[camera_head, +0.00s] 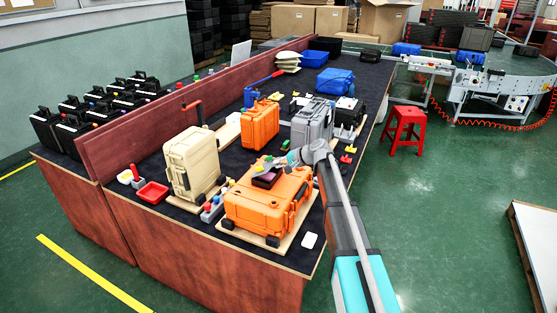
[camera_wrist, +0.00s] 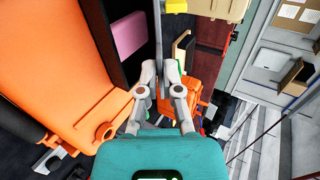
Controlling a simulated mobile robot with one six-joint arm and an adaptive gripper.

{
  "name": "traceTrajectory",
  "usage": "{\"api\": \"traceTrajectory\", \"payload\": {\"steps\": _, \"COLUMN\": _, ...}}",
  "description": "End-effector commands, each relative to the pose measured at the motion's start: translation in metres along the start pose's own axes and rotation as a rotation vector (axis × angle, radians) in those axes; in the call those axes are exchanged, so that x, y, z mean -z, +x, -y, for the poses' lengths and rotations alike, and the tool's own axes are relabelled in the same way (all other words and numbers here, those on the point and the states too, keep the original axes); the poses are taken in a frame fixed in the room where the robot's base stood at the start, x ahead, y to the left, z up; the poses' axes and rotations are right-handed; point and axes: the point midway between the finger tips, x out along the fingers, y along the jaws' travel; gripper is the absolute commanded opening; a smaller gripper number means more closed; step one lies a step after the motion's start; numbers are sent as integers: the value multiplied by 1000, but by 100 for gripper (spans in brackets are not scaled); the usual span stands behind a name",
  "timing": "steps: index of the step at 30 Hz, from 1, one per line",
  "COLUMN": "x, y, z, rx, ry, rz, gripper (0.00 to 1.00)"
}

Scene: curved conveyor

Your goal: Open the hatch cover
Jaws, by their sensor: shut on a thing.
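The large orange case (camera_head: 262,210) lies flat on a board at the front of the table; its orange top fills the left of the wrist view (camera_wrist: 60,60). A dark opening in its top shows a pink block (camera_wrist: 128,36), which looks dark purple in the head view (camera_head: 266,179). The hatch cover appears to be the thin grey plate (camera_wrist: 158,35), seen nearly edge-on beside the opening. My gripper (camera_wrist: 160,74) is shut on the plate's near part. In the head view my gripper (camera_head: 290,159) is above the case's far right side; its fingertips are hard to make out.
A beige case (camera_head: 192,160) stands to the left, a smaller orange case (camera_head: 260,123) and a grey case (camera_head: 312,122) behind. A red tray (camera_head: 152,192) lies near the front left. A red stool (camera_head: 404,128) stands on the open green floor at right.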

Motion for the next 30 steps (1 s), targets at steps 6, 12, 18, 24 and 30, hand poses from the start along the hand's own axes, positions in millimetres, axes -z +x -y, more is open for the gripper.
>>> {"api": "traceTrajectory", "payload": {"steps": 6, "x": 3, "y": -1, "z": 20, "rx": -107, "ry": -2, "rz": -4, "gripper": 0}}
{"api": "traceTrajectory", "payload": {"steps": 12, "x": 3, "y": 2, "z": 31, "rx": -211, "ry": -3, "rz": -4, "gripper": 0}}
{"api": "traceTrajectory", "payload": {"steps": 18, "x": 3, "y": 6, "z": 43, "rx": -322, "ry": -3, "rz": -3, "gripper": 0}}
{"api": "traceTrajectory", "payload": {"steps": 24, "x": 3, "y": 12, "z": 56, "rx": -444, "ry": -3, "rz": -3, "gripper": 0}}
{"api": "traceTrajectory", "payload": {"steps": 30, "x": 4, "y": 21, "z": 70, "rx": -583, "ry": -4, "rz": -3, "gripper": 0}}
